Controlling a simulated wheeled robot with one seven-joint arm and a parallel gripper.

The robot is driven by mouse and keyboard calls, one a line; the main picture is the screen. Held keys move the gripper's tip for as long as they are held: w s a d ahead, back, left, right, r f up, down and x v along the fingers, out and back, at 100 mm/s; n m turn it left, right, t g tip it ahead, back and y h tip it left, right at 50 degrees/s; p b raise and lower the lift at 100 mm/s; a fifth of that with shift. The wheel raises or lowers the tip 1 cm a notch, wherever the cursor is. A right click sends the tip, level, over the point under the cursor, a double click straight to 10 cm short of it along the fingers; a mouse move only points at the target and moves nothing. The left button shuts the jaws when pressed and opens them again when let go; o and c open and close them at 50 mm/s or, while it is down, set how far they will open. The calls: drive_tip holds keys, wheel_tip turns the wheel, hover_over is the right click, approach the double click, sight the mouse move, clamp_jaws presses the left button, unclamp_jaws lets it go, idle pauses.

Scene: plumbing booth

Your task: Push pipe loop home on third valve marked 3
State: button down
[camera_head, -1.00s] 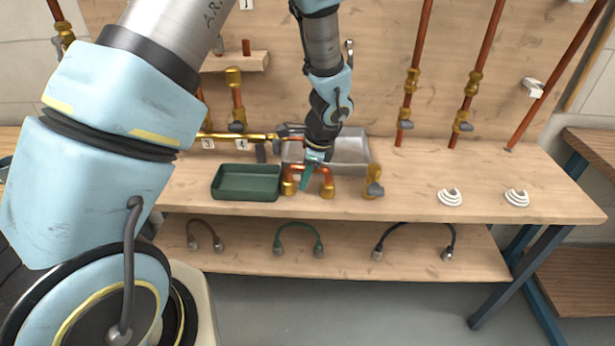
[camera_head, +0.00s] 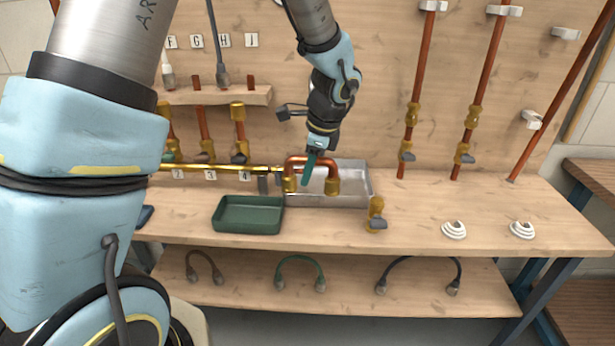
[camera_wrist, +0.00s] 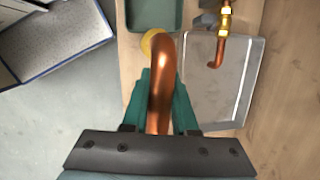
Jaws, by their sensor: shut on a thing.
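My gripper (camera_head: 315,162) is shut on the copper pipe loop (camera_head: 328,162), a bent pipe with brass ends. It holds the loop upright, ends down, in the air in front of the metal tray. In the wrist view the loop (camera_wrist: 161,75) runs between the green fingers (camera_wrist: 160,100), and one yellow end shows at its far tip. The brass manifold (camera_head: 225,169) runs along the back of the bench with number cards below it. The card marked 3 (camera_head: 210,176) is left of the loop. The third valve itself is too small to make out clearly. The loop is apart from the valves above the shelf.
A green tray (camera_head: 248,228) stands on the bench left of a grey metal tray (camera_head: 360,203). A loose brass valve (camera_head: 376,215) stands to the right. White fittings (camera_head: 454,230) lie farther right. Upright pipes (camera_head: 411,130) line the back wall. Hoses (camera_head: 300,257) lie on the lower shelf.

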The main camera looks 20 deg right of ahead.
drive_tip(key=shift+r+p, duration=1.25)
drive_tip(key=shift+r, duration=0.4)
drive_tip(key=shift+f, duration=0.1)
